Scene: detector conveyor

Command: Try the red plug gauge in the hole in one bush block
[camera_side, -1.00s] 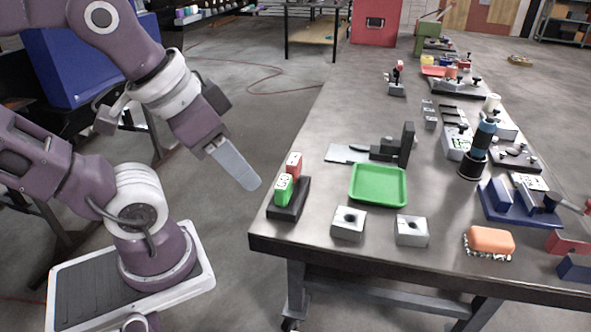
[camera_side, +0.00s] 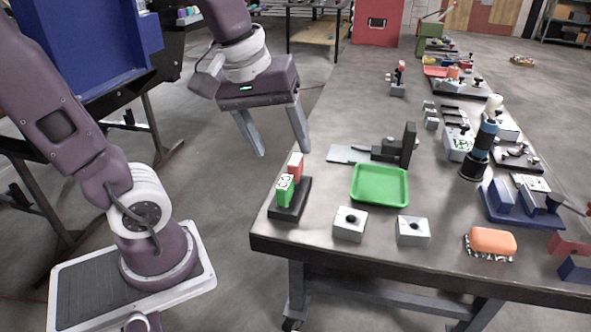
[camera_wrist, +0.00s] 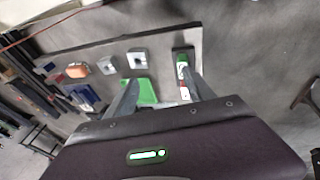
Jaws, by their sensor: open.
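The red plug gauge (camera_side: 295,166) and a green one (camera_side: 285,190) stand in a dark holder (camera_side: 290,212) at the table's near left corner. Two grey bush blocks, the left one (camera_side: 350,226) and the right one (camera_side: 413,233), sit along the front edge; a dark hole shows in the top of each. My gripper (camera_side: 284,151) is open and empty, above and just left of the holder, its right finger close to the red gauge in the side view. In the wrist view the holder with the gauges (camera_wrist: 182,66) lies beyond the fingers, and the blocks (camera_wrist: 137,58) are to its left.
A green tray (camera_side: 380,201) lies behind the blocks, with a dark upright fixture (camera_side: 407,146) behind it. An orange brush (camera_side: 491,241) and a blue fixture (camera_side: 520,213) are to the right. The table between the tray and the blocks is narrow but clear.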

